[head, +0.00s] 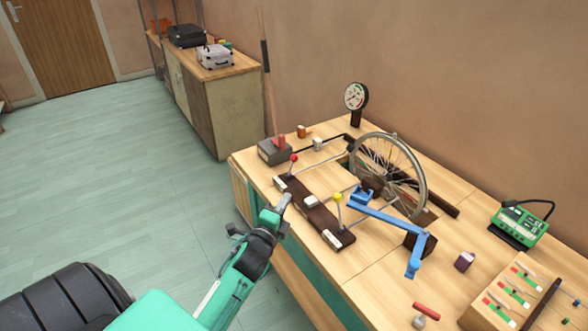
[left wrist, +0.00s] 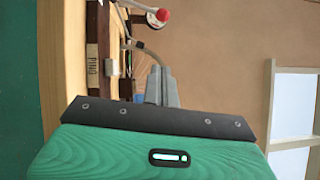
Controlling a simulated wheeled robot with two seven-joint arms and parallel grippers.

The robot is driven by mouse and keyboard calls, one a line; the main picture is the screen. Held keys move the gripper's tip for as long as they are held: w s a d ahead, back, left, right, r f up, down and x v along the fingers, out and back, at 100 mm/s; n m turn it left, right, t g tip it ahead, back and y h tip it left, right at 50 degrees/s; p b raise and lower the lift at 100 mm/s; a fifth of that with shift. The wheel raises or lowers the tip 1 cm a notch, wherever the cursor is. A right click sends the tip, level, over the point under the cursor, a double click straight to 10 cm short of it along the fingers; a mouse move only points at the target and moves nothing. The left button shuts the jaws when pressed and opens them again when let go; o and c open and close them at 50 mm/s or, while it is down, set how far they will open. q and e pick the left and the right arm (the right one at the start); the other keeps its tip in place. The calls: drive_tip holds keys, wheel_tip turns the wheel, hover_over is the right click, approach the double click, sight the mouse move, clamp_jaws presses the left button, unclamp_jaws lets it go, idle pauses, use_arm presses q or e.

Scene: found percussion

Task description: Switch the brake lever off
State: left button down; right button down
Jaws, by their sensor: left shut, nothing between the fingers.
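Two levers stand on a dark board (head: 322,219) along the bench's near edge. One has a red ball knob (head: 294,158), the other a yellow ball knob (head: 337,196). Their labels are too small in the head view to tell which is the brake lever. The red knob (left wrist: 162,15) also shows at the top of the left wrist view, beyond my fingers. My left gripper (head: 285,202) is shut and empty at the bench's near edge, apart from both levers; its grey fingers also show in the left wrist view (left wrist: 160,86). My right gripper is out of view.
A spoked wheel (head: 392,172) stands behind the levers, with a blue bracket (head: 387,217) in front of it. A round gauge (head: 355,97) and a grey box (head: 273,152) stand farther back. A green device (head: 520,227) is at the right. The floor on the left is clear.

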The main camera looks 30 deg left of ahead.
sight(291, 167)
use_arm(q)
drive_tip(key=shift+w, duration=0.2)
